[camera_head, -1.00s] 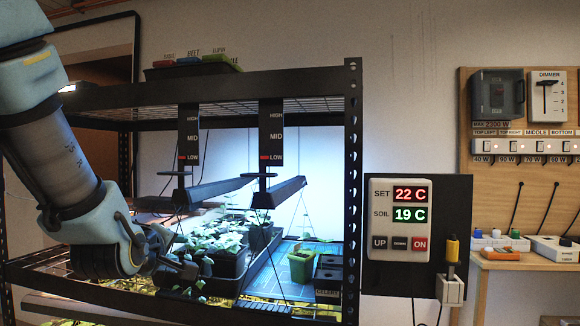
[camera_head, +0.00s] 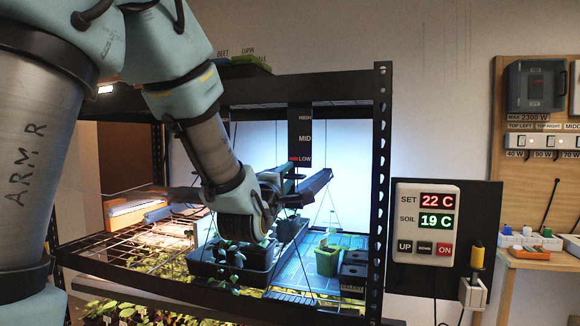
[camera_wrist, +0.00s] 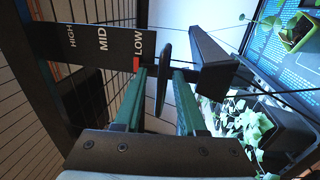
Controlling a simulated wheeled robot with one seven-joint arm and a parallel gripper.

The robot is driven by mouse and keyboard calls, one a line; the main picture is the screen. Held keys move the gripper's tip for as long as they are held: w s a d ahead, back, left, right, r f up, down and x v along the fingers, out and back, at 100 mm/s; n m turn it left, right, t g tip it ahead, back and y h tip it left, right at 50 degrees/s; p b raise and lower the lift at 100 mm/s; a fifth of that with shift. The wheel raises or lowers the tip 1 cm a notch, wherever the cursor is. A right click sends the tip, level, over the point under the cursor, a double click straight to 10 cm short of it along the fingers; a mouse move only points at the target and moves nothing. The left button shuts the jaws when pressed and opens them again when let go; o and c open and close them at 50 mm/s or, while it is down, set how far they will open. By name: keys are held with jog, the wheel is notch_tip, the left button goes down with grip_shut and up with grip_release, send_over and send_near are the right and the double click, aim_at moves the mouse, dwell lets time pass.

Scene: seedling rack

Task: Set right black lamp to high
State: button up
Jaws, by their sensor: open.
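The right black lamp (camera_head: 316,187) hangs under the rack's top shelf in the head view; its long dark bar also shows in the wrist view (camera_wrist: 208,62). Its scale plate (camera_head: 305,126) reads HIGH, MID, LOW from top to bottom, and the red pointer (camera_head: 300,159) is at LOW. The wrist view shows the same plate (camera_wrist: 88,42) with the red pointer (camera_wrist: 136,64) beside LOW. My gripper (camera_wrist: 161,75) is open, and the lamp's dark flat handle (camera_wrist: 165,68) lies between its two green fingers, with gaps visible. In the head view my arm hides the left lamp.
The black rack post (camera_head: 381,200) stands right of the lamp. Below are a black seedling tray (camera_head: 245,262), a green pot (camera_head: 327,261) and a blue mat (camera_head: 285,275). Thin cords run near the lamp. A thermostat panel (camera_head: 425,222) stands right of the rack.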

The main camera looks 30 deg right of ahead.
jog(key=shift+x, duration=0.95)
jog(key=c, duration=0.6)
grip_shut()
jog(key=shift+r, duration=0.2)
